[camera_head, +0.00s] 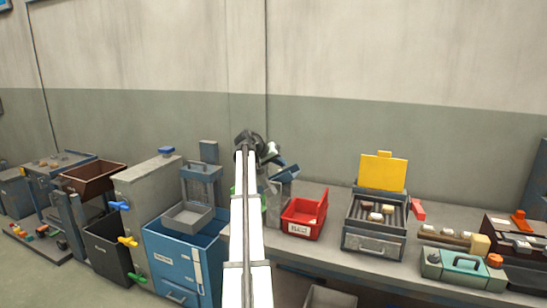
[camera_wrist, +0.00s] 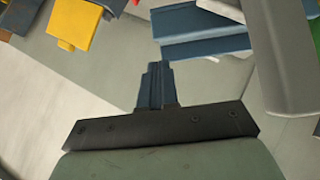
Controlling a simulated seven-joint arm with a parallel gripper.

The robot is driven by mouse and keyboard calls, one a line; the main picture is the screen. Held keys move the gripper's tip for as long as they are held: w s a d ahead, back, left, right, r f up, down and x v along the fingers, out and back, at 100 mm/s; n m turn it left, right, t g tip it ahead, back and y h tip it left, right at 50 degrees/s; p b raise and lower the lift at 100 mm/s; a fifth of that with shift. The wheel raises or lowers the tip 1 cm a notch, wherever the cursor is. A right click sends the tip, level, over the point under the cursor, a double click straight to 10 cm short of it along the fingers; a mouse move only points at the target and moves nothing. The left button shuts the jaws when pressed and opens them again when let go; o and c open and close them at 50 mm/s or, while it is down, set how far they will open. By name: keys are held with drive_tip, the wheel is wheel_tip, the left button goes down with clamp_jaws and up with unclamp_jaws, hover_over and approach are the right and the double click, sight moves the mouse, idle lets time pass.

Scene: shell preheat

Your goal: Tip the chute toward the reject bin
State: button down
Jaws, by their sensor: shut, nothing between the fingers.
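In the wrist view the chute (camera_wrist: 198,32) lies beyond and a little right of my fingertips. My gripper (camera_wrist: 157,66) is shut and empty, with a visible gap to the chute. In the head view my arm hides part of the post and chute area. A red bin (camera_head: 304,216) with a white label stands right of the post; the label is too small to read. A green thing is mostly hidden behind my arm.
A grey post (camera_wrist: 282,50) rises close on the right in the wrist view. Right of the red bin stands a roller box with a raised yellow lid (camera_head: 383,171). A blue cabinet (camera_head: 185,262) with a grey tray stands left of my arm.

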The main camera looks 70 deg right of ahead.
drive_tip(key=shift+s+f, duration=0.7)
drive_tip(key=shift+f, duration=0.3)
drive_tip(key=shift+s, duration=0.1)
drive_tip(key=shift+s+f, duration=0.15)
drive_tip(key=shift+s, duration=0.1)
drive_tip(key=shift+s+a+t, duration=0.1)
drive_tip(key=shift+s+t, duration=0.05)
drive_tip(key=shift+t, duration=0.15)
drive_tip(key=s+f+m+t, duration=0.5)
drive_tip(key=f+t, duration=0.4)
drive_tip(key=f, duration=0.2)
drive_tip(key=shift+s, duration=0.65)
